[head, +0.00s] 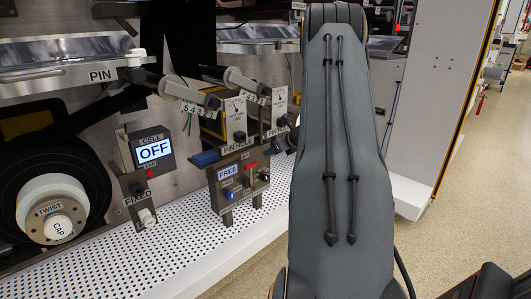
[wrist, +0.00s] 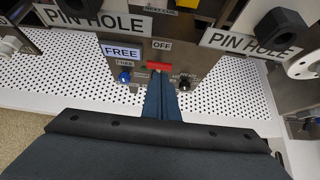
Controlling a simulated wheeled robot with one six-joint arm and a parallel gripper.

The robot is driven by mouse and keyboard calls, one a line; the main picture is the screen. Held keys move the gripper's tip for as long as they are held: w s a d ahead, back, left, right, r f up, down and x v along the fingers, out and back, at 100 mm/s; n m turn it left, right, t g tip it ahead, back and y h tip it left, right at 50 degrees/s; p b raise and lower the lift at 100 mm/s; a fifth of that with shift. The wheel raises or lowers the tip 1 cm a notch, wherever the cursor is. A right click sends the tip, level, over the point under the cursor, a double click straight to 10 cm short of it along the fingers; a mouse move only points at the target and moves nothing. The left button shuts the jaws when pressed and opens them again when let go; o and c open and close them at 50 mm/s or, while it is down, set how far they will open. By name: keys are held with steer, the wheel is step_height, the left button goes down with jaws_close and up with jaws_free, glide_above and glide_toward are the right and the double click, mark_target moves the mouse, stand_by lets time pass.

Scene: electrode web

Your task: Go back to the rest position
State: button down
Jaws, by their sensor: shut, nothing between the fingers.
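My gripper (wrist: 160,80) shows in the wrist view as two dark blue fingers pressed together, with nothing between them. The fingertips appear just below a red bar (wrist: 158,66) on a control panel (wrist: 140,45); I cannot tell whether they touch it. The panel has a screen reading FREE (wrist: 122,52), a blue knob (wrist: 124,77) left of the fingers and a black knob (wrist: 184,84) right of them. In the head view my grey arm link fills the middle, and I cannot make out the gripper. The same panel (head: 228,173) stands left of the arm.
A white perforated deck (head: 150,262) runs under the panels. A post with an OFF screen (head: 154,151) and a roll with a TWIST cap (head: 58,212) stand at left. PIN HOLE plates (wrist: 250,40) flank the panel. Open floor (head: 470,190) lies at right.

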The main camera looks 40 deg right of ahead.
steer(key=w+a+r+n+g+y, duration=0.1)
steer(key=a+r+n, duration=0.15)
steer(key=a, duration=0.65)
steer(key=w+a+r+n+g+y, duration=0.15)
steer(key=a+n, duration=0.25)
steer(key=a, duration=0.5)
steer(key=s+a+r+n+g+y, duration=0.15)
steer(key=s+a+n, duration=0.3)
steer(key=a, duration=0.55)
steer(key=s+a+r+n+g, duration=0.2)
steer(key=s+a+r+n, duration=0.3)
steer(key=a, duration=0.6)
steer(key=s+a+n+g+y, duration=0.1)
steer(key=s+a+n+g, duration=0.15)
steer(key=a+n, duration=0.55)
steer(key=s+a+n+g+h, duration=0.15)
steer(key=s+a+n, duration=0.3)
steer(key=s, duration=0.45)
steer(key=s+a+n+h, duration=0.25)
steer(key=s+n, duration=0.25)
steer(key=s, duration=0.3)
steer(key=s+a+n+g+h, duration=0.1)
steer(key=s+a+n, duration=0.35)
steer(key=s, duration=0.45)
steer(key=d+r+m+p, duration=0.2)
steer(key=d+r+p, duration=0.8)
steer(key=p, duration=0.7)
steer(key=shift+w, duration=0.25)
